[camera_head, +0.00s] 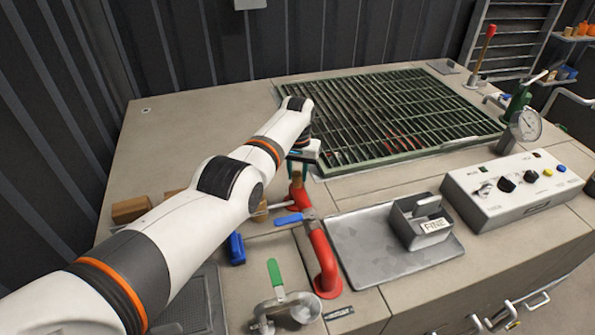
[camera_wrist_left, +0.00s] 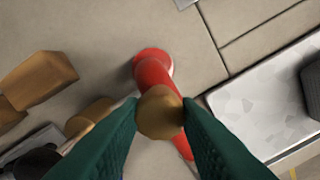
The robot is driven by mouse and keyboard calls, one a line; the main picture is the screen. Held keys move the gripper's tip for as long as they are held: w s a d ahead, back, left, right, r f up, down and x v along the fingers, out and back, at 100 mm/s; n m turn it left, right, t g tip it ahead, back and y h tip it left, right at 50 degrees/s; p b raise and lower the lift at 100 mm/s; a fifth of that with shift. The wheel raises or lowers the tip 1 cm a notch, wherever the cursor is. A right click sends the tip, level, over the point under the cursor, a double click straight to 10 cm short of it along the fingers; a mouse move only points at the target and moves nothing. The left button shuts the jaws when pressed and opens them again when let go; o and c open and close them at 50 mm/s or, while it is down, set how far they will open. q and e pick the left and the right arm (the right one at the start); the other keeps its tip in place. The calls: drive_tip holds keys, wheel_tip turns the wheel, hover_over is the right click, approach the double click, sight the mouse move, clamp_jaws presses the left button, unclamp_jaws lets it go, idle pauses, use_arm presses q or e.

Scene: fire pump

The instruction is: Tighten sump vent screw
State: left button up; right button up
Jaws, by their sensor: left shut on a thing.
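A brass-coloured round screw head (camera_wrist_left: 160,113) sits between the green fingertips of my left gripper (camera_wrist_left: 160,118) in the left wrist view, with the fingers touching it on both sides. It is seen end-on, over the red pipe (camera_wrist_left: 152,67). In the head view my left gripper (camera_head: 302,160) reaches down over the far end of the red pipe (camera_head: 322,258), and a bit of the brass screw (camera_head: 297,179) shows below the fingers. The thread is hidden. My right gripper is not in view.
A blue-handled valve (camera_head: 290,219) and a green-handled valve (camera_head: 275,275) stand near the pipe. A metal tray (camera_head: 350,245) holds a grey box marked FINE (camera_head: 425,218). A green grate (camera_head: 400,100) lies behind. Wooden blocks (camera_head: 131,209) and a control box (camera_head: 512,190) flank the area.

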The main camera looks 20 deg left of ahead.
sight(297, 173)
use_arm(q)
drive_tip(key=m, duration=1.1)
drive_tip(key=shift+m, duration=0.3)
idle(0.4)
drive_tip(key=o, duration=1)
drive_tip(key=shift+c, duration=0.2)
drive_tip(key=shift+r, duration=0.15)
drive_tip(key=shift+r, duration=0.3)
wheel_tip(297, 173, up, 11)
drive_tip(key=shift+b, duration=0.35)
